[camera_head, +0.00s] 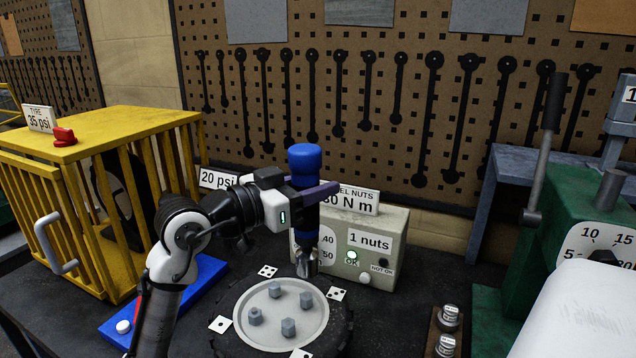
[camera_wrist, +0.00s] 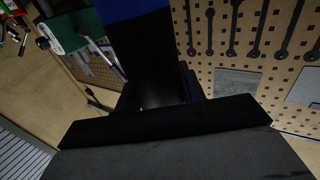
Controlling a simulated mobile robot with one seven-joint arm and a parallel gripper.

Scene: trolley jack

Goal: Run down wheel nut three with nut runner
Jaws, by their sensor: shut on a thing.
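My gripper (camera_head: 316,194) is shut on the nut runner (camera_head: 305,158), which has a blue top and a metal socket end. It holds the runner upright, socket down, above and behind the wheel hub (camera_head: 244,334). The socket is apart from the nuts. Several grey nuts (camera_head: 306,299) sit on the hub's round plate, with small pip cards around it. In the wrist view, the runner's blue and black body (camera_wrist: 150,50) rises beyond the dark jaw.
The controller box (camera_head: 384,226) reads "1 nuts" with a green OK lamp lit; its sign is partly hidden. A yellow cage (camera_head: 82,150) stands left, by a blue pad (camera_head: 205,285). Right are silver pieces in a holder (camera_head: 447,330) and a green machine (camera_head: 540,190).

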